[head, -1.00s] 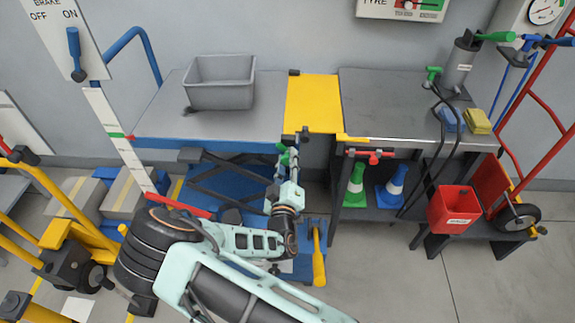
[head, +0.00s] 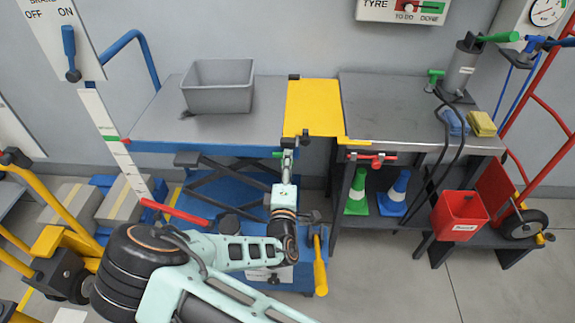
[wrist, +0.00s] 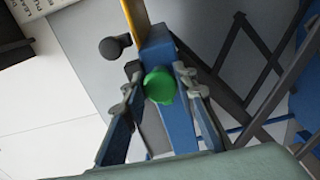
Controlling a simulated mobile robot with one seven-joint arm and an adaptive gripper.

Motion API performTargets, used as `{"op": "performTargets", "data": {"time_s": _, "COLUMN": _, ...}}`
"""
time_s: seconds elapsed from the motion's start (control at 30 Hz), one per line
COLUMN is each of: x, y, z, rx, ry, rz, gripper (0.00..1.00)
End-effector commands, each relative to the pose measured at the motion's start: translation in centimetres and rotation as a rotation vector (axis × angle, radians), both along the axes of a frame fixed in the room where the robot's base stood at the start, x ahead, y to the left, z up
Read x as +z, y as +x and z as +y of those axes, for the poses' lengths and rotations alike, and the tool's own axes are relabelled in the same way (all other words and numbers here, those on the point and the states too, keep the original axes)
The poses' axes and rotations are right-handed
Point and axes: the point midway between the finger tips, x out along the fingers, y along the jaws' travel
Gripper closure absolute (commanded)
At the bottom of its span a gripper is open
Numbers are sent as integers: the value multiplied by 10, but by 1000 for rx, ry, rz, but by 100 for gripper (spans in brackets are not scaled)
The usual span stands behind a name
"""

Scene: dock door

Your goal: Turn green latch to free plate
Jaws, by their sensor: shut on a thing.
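The green latch (head: 278,154) sits at the front edge of the lift table, below the left front corner of the yellow plate (head: 313,106). The plate lies flat across the gap between the lift table and the dark bench. My gripper (head: 287,160) reaches the latch from the front. In the wrist view the round green end of the latch (wrist: 159,86) sits between my two fingertips (wrist: 160,88), which are shut on it. The fingers and blue bracket hide the rest of the latch there. A strip of the yellow plate (wrist: 134,18) shows above.
A grey bin (head: 218,88) stands on the lift table (head: 165,120). A red-handled clamp (head: 372,159) sits on the dark bench's front edge, right of my gripper. A black knob (wrist: 115,46) is close beside the latch.

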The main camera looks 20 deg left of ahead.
Motion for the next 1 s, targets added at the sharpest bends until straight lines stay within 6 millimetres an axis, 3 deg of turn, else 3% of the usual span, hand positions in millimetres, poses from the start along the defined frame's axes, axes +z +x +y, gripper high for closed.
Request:
{"op": "performTargets", "data": {"time_s": 0.6, "x": -1, "y": 0, "z": -2, "rx": -3, "ry": -39, "rz": -6, "gripper": 98}}
{"op": "performTargets", "data": {"time_s": 0.63, "x": -1, "y": 0, "z": -2, "rx": -3, "ry": -39, "rz": -6, "gripper": 71}}
{"op": "performTargets", "data": {"time_s": 0.7, "x": -1, "y": 0, "z": -1, "rx": -2, "ry": -39, "rz": -6, "gripper": 63}}
{"op": "performTargets", "data": {"time_s": 0.77, "x": -1, "y": 0, "z": -1, "rx": -2, "ry": -37, "rz": -7, "gripper": 57}}
{"op": "performTargets", "data": {"time_s": 1.0, "x": 0, "y": 0, "z": -1, "rx": -1, "ry": -36, "rz": -8, "gripper": 57}}
